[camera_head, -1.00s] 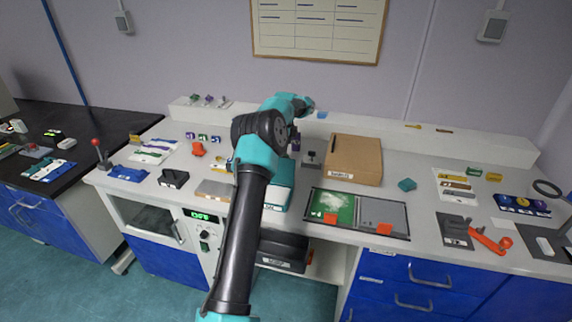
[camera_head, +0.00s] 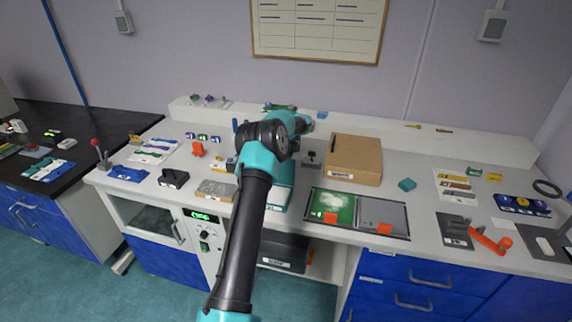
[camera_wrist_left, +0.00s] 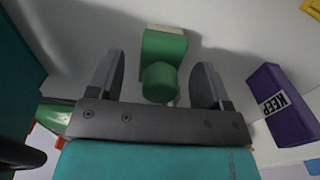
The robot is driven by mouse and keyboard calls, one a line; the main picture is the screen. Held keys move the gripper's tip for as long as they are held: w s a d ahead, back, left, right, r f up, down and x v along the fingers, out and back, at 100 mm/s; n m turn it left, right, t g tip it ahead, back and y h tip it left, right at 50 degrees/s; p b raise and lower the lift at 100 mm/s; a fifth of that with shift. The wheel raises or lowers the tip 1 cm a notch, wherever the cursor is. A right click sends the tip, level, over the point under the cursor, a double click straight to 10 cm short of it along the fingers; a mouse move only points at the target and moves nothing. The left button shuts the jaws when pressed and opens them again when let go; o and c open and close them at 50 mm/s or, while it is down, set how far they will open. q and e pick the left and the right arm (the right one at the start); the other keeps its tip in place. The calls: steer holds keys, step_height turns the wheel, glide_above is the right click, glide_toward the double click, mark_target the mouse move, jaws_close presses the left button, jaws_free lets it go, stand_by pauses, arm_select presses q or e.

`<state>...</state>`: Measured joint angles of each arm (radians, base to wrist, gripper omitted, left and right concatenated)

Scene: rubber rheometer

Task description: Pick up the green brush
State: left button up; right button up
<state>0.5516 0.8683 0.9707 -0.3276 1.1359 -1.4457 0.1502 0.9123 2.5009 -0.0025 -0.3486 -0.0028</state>
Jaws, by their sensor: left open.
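In the left wrist view a green brush (camera_wrist_left: 160,62) with a blocky head, a round handle end and a pale strip at its far edge lies between my left gripper's fingers. My left gripper (camera_wrist_left: 159,72) is open, one finger on each side of the brush; I cannot tell whether either touches it. In the head view my own arm hides the gripper and the spot around it. My right gripper is not in view.
A purple block marked KEEP (camera_wrist_left: 285,104) stands close right of the fingers. In the head view, a cardboard box (camera_head: 354,158) and a tray with a green panel (camera_head: 333,204) sit right of my arm. A green item (camera_head: 279,107) lies on the back ledge.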

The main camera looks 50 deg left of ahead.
arm_select(q)
steer(key=shift+f, duration=0.5)
steer(key=c, duration=1)
